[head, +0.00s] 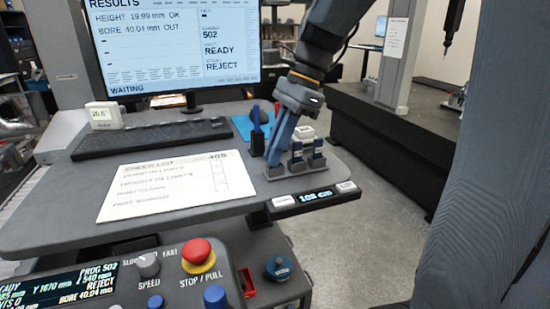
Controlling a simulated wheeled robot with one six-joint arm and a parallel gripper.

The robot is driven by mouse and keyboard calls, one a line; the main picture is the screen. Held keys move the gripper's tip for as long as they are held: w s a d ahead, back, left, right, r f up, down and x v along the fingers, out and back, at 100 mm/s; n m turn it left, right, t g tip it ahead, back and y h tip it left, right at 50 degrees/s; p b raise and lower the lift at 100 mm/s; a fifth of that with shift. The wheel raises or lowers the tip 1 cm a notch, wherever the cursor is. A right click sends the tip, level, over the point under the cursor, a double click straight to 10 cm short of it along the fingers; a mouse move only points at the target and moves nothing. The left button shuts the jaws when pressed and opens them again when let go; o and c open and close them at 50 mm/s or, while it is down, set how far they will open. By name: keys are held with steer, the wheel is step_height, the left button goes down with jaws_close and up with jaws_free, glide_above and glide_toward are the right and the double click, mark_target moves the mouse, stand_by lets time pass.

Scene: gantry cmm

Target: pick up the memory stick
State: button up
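My gripper (273,163) hangs down over the right part of the desk, its two long blue fingers slanting down to the left. The fingertips are at the left end of a small grey rack (298,168) near the desk's front right edge. The fingers lie close together in this view, and whether they hold anything is unclear. I cannot make out the memory stick for certain; the fingers may hide it.
A dark blue upright item (257,132) stands just left of the fingers. A checklist sheet (175,182), a keyboard (150,137) and a monitor (170,45) are farther left. A control console (170,280) with a red stop button (198,252) is in front. Grey floor lies right.

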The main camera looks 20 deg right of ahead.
jaws_close()
step_height(320, 180, up, 10)
steer(key=shift+b, duration=0.65)
steer(key=shift+r, duration=0.15)
steer(key=shift+r+p, duration=1.65)
steer(key=shift+p, duration=0.65)
steer(key=shift+a+f, duration=0.1)
steer(key=shift+f, duration=0.05)
